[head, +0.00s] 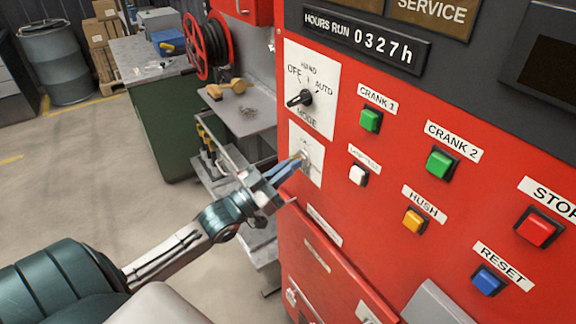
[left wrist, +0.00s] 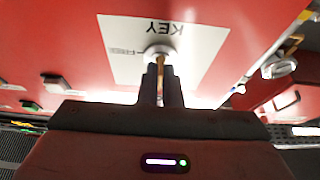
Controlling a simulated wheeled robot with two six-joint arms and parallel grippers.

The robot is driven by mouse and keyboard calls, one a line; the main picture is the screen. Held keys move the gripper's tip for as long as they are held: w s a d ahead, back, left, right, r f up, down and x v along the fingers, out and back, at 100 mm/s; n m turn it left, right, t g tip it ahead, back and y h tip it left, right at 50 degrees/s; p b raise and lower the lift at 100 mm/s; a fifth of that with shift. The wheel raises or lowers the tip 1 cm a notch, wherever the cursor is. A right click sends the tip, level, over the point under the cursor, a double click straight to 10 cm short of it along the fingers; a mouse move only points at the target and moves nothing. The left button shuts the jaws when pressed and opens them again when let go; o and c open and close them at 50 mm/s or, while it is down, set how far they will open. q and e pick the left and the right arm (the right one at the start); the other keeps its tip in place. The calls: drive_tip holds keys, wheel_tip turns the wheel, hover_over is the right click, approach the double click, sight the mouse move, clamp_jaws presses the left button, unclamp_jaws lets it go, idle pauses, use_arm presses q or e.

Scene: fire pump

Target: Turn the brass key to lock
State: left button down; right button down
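The brass key (left wrist: 161,65) sits in the round silver lock (left wrist: 158,51) on a white plate marked KEY (left wrist: 205,45), which shows upside down in the left wrist view. A small word that seems to read FREE is beside the lock. In the head view the plate (head: 317,155) is on the red panel below the mode switch. My left gripper (head: 294,164) reaches it from the lower left. Its fingers (left wrist: 161,82) are close together on either side of the key and appear shut on it. They hide most of the key in the head view. My right gripper is not in view.
The black mode knob (head: 299,98) is just above. Buttons stand right of the plate: white (head: 358,174), green (head: 371,119), yellow (head: 414,220), blue (head: 488,281) and red (head: 537,229). A grey trolley (head: 243,115) stands behind my left arm. The floor at left is clear.

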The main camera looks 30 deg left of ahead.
use_arm(q)
drive_tip(key=shift+r, duration=0.15)
drive_tip(key=c, duration=1.6)
unclamp_jaws()
drive_tip(key=shift+w, duration=0.1)
drive_tip(key=shift+p+v, duration=1.2)
drive_tip(key=shift+v, duration=4.25)
drive_tip(key=shift+w, duration=0.1)
